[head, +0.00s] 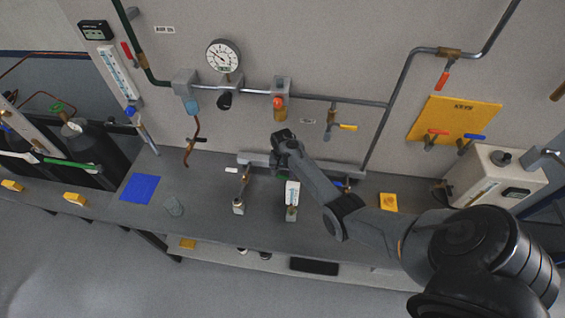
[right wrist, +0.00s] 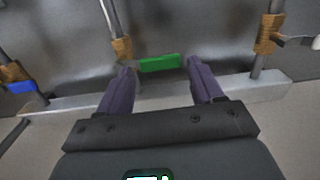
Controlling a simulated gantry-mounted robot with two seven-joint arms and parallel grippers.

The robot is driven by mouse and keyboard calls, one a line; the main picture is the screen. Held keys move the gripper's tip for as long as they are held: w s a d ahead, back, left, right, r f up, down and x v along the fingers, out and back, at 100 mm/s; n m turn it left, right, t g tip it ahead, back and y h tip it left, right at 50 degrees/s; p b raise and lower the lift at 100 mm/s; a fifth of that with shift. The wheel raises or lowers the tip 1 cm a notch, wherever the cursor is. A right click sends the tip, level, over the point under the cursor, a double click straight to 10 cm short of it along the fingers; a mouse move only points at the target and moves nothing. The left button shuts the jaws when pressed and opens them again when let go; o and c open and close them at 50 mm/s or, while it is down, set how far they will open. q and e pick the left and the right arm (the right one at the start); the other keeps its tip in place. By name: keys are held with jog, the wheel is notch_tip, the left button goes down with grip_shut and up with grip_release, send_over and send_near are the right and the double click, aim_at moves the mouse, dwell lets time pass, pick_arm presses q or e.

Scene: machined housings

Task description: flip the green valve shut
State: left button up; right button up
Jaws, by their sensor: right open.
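The green valve handle (right wrist: 160,63) shows in the right wrist view as a short flat bar beside a brass valve body (right wrist: 121,48) on a vertical pipe. It lies crosswise to that pipe. My right gripper (right wrist: 159,72) is open, with its two dark fingers on either side of the green handle and visible space between each finger and the handle. In the head view the right arm reaches in from the right to the bench piping, and the hand (head: 284,147) mostly hides the green valve. My left gripper is not in view.
Neighbouring valves have a blue handle (right wrist: 17,86) and a white handle (right wrist: 316,43). A pale rail (right wrist: 230,89) runs beneath the valves. On the bench, a white-labelled part (head: 292,194) and a brass fitting (head: 239,205) stand near the arm. A blue mat (head: 140,188) lies left.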

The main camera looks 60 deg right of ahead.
aim_at(282, 176)
notch_tip(282, 176, up, 9)
jog(key=shift+r, duration=0.15)
dwell(0.5)
